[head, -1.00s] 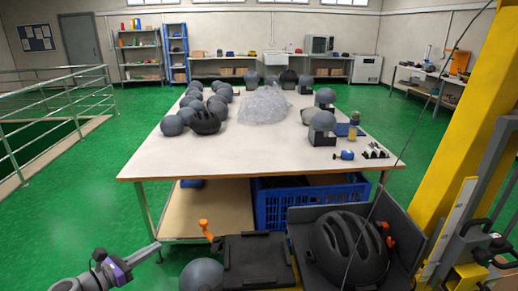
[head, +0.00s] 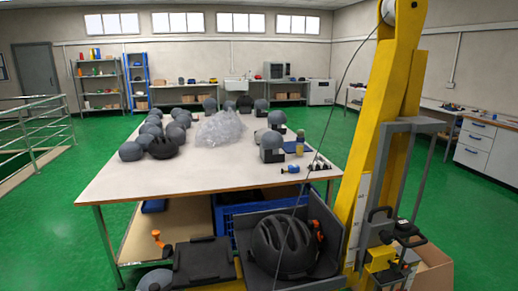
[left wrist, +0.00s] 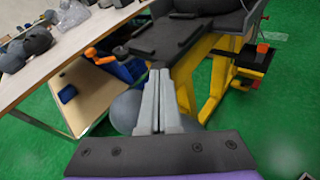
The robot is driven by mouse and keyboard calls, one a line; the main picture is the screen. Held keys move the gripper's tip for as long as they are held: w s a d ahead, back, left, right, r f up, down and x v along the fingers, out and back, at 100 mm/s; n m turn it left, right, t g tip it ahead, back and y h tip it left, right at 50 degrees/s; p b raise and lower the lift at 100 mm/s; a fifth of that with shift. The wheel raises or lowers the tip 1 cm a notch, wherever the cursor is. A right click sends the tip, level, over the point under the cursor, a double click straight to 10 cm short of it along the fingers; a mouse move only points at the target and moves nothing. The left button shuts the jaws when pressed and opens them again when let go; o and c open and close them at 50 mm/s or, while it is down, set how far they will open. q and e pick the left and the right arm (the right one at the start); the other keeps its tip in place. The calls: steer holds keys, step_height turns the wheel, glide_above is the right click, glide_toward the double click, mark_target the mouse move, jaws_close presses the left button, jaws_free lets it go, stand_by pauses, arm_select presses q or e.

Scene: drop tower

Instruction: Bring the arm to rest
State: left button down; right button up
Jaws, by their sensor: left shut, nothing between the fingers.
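My left gripper (left wrist: 159,75) shows in the left wrist view, with its two grey fingers together and nothing between them. It points toward the black platform (left wrist: 175,38) of the yellow drop tower and hangs over a grey ball-like headform (left wrist: 127,108), partly hidden by the fingers; I cannot tell whether they touch. In the head view neither gripper shows. The drop tower (head: 385,110) stands at the right. A black helmet (head: 284,246) sits in the dark tray at its foot.
The white table (head: 110,185) holds several grey headforms, a black helmet (head: 163,146) and a clear plastic bag (head: 219,130). A blue crate (head: 228,218) is under it. An orange-handled clamp (head: 157,238) is by the black platform. Green floor (head: 50,230) is free at the left.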

arm_select(q)
steer(key=s+d+m+g+y+p, duration=0.2)
steer(key=s+d+m+g+p, duration=0.25)
steer(key=s+d+m, duration=0.6)
steer(key=s+d+m+g+y+p, duration=0.1)
steer(key=s+d+m+y+p, duration=0.1)
steer(key=s+m, duration=0.4)
steer(key=s+d+r+m+g+y+p, duration=0.1)
steer(key=s+d+m+y+p, duration=0.1)
steer(key=s+m, duration=0.4)
steer(key=m+y+p, duration=0.1)
steer(key=m, duration=0.4)
steer(key=shift+g+y, duration=0.3)
steer(key=shift+g, duration=0.05)
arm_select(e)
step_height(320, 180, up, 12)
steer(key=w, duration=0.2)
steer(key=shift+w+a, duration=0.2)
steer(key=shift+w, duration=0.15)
